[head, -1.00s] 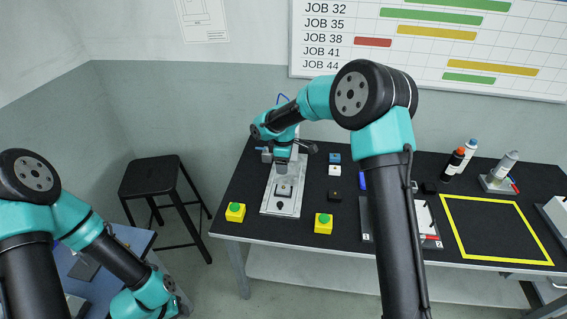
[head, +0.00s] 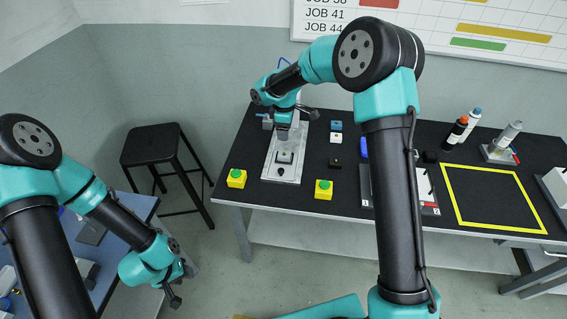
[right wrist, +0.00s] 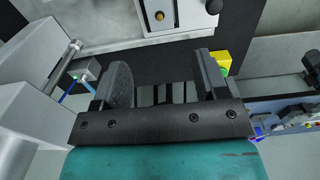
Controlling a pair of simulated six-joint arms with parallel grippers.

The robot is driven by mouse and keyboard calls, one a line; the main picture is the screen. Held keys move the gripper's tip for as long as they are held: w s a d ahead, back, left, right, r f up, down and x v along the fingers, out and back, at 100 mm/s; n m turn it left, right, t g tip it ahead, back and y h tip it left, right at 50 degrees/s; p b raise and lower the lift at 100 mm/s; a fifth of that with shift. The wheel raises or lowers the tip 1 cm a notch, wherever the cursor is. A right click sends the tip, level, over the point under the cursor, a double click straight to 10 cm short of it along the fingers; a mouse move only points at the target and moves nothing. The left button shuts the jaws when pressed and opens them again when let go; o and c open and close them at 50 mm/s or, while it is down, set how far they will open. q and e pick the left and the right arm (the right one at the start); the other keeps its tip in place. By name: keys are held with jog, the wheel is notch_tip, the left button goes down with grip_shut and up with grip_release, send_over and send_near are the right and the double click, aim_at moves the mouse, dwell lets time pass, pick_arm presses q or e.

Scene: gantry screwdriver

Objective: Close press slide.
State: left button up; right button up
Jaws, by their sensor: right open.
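The press (head: 284,165) stands on the left part of the black bench, a silver base plate with a small block on it. Its upper part is largely hidden behind my right wrist. My right gripper (right wrist: 165,85) is open, with nothing between its fingers in the right wrist view. The silver plate with a brass knob (right wrist: 160,17) lies beyond the fingertips. A pale housing with a metal rod (right wrist: 62,60) is to their left. I cannot clearly pick out the slide. My left gripper (head: 174,297) hangs beside the blue table, away from the press; its jaws are too small to judge.
Two yellow boxes with green buttons flank the press front, one left (head: 236,179) and one right (head: 323,190). Small blue, white and black blocks lie right of it. A black stool (head: 152,146) stands left of the bench. Bottles (head: 455,133) and a yellow-outlined area (head: 494,198) are further right.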

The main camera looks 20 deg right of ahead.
jog(key=shift+s+f, duration=0.1)
jog(key=shift+s, duration=0.05)
jog(key=shift+c, duration=1.4)
jog(key=shift+s+f+n+h, duration=0.1)
jog(key=shift+s+n+h, duration=0.2)
jog(key=shift+n, duration=0.2)
jog(key=shift+c, duration=0.8)
jog(key=s+n, duration=0.1)
jog(key=n, duration=0.1)
jog(key=s+a+f+n+t+h, duration=0.1)
jog(key=s+n, duration=0.1)
jog(key=s+a+n+t+h, duration=0.1)
jog(key=s+n, duration=0.1)
jog(key=n, duration=0.1)
jog(key=shift+a+f, duration=0.2)
jog(key=shift+f, duration=0.15)
jog(key=c, duration=0.7)
jog(key=s+a+n, duration=0.2)
jog(key=s+n, duration=0.1)
jog(key=s+a+f+n+t, duration=0.1)
jog(key=s+a+n, duration=0.2)
jog(key=s, duration=0.1)
jog(key=s+a+f+n+t, duration=0.1)
jog(key=s+a+n, duration=0.1)
jog(key=s+n, duration=0.2)
jog(key=shift+s+a+f+y, duration=0.1)
jog(key=shift+s+a+y, duration=0.1)
jog(key=shift+a+y, duration=0.2)
grip_shut()
